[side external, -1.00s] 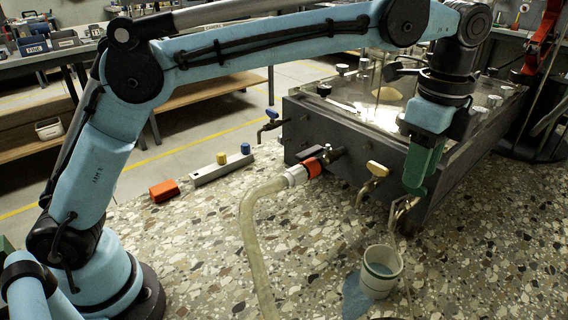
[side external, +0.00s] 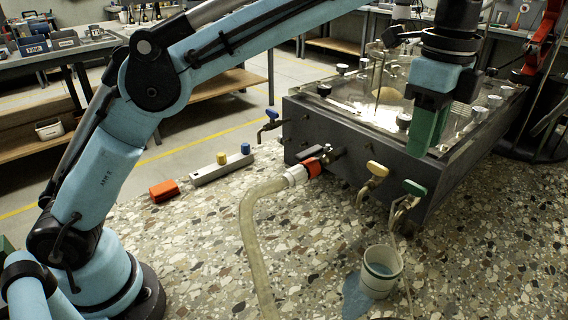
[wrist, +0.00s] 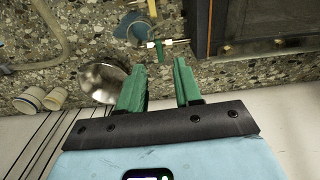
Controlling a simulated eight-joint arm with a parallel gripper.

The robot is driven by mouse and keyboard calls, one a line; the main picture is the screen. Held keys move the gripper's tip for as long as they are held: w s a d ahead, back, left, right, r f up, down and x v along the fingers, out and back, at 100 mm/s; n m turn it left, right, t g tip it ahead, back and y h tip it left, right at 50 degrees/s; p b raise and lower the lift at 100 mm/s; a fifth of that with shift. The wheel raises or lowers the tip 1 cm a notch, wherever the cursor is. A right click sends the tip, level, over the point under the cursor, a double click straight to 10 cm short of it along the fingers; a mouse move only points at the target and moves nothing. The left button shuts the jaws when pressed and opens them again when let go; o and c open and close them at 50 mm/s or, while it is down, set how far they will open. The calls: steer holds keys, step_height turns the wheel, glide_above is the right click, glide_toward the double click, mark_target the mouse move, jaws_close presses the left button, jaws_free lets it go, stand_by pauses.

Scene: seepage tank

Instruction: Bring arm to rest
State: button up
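My gripper (side external: 427,132) has green fingers and hangs pointing down in front of the tank's near right part, above the green-handled valve (side external: 414,188). In the wrist view my gripper (wrist: 159,88) has its two fingers apart with nothing held between them. The dark seepage tank (side external: 318,138) has a clear top and stands on the speckled bench top. The green-handled valve also shows beyond the fingertips in the wrist view (wrist: 160,50). A yellow-handled valve (side external: 376,169) is to its left on the tank's front.
A white cup (side external: 381,272) stands by a blue wet patch (side external: 355,297). A blue-handled tap (side external: 271,114) projects from the tank's left. A steel bowl (wrist: 103,80) lies left of the fingers in the wrist view.

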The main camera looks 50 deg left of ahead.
steer(key=s+a+f+n, duration=0.1)
steer(key=a+n, duration=0.1)
steer(key=a, duration=0.4)
steer(key=s+a+f+n+t, duration=0.1)
steer(key=s+a+n, duration=0.1)
steer(key=a, duration=0.4)
steer(key=s+a+n, duration=0.2)
steer(key=a+n, duration=0.2)
steer(key=a, duration=0.3)
steer(key=shift+s+f+t, duration=0.1)
steer(key=shift+f+t, duration=0.2)
steer(key=shift+f, duration=0.1)
steer(key=s+a+f+n+t, duration=0.4)
steer(key=s+f+n+t, duration=0.1)
steer(key=s+f+n, duration=0.4)
steer(key=shift+s+a+f+n+t, duration=0.3)
steer(key=shift+a+f, duration=0.1)
steer(key=shift+f, duration=0.15)
